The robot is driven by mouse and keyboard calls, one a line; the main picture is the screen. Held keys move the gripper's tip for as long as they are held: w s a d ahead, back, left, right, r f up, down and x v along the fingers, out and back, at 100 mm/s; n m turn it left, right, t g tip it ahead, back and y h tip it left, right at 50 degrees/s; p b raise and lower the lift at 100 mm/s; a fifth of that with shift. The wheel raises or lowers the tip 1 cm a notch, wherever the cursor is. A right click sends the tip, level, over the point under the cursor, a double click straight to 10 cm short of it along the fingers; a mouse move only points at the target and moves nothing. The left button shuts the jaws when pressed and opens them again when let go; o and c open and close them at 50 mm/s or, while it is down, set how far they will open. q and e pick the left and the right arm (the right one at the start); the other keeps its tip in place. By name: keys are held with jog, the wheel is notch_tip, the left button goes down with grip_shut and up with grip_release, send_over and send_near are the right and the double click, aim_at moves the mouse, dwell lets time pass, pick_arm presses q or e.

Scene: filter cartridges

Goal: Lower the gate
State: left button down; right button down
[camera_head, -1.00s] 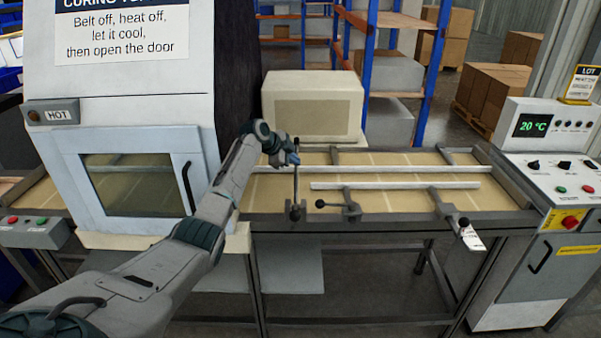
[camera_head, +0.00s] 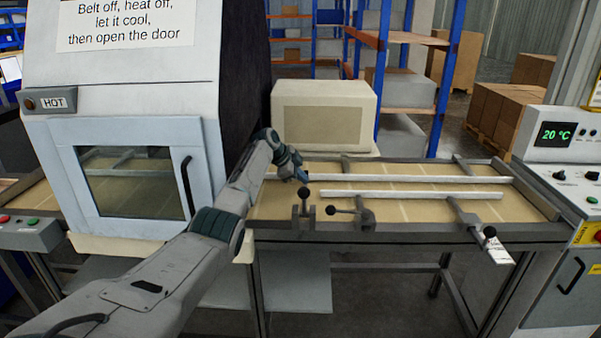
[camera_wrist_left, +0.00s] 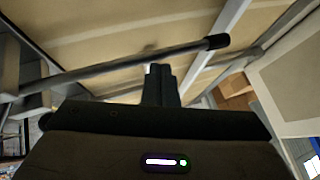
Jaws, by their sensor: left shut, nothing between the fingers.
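An upright-mounted lever (camera_head: 304,205) with a dark ball knob stands on the near rail of the conveyor. It looks short in the head view, tilted along the line of sight. I cannot tell which bar or part is the gate. My left gripper (camera_head: 303,177) is shut and empty, just behind the lever's knob, above the belt. In the left wrist view, my shut fingers (camera_wrist_left: 160,85) are close beside a long grey rod (camera_wrist_left: 120,68) with a dark end; whether they touch is unclear. My right gripper is not in view.
A second knobbed lever (camera_head: 348,211) lies sideways to the right. Another handle (camera_head: 472,220) is farther right. White guide bars (camera_head: 410,194) run along the belt. The curing oven (camera_head: 130,180) stands left, marked HOT. A control panel (camera_head: 565,150) reads 20 °C. A cream box (camera_head: 325,112) stands behind.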

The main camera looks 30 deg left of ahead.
pick_arm(q)
jog(key=shift+f, duration=0.25)
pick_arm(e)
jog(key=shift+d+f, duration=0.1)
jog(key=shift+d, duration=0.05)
pick_arm(q)
jog(key=shift+s+f, duration=0.1)
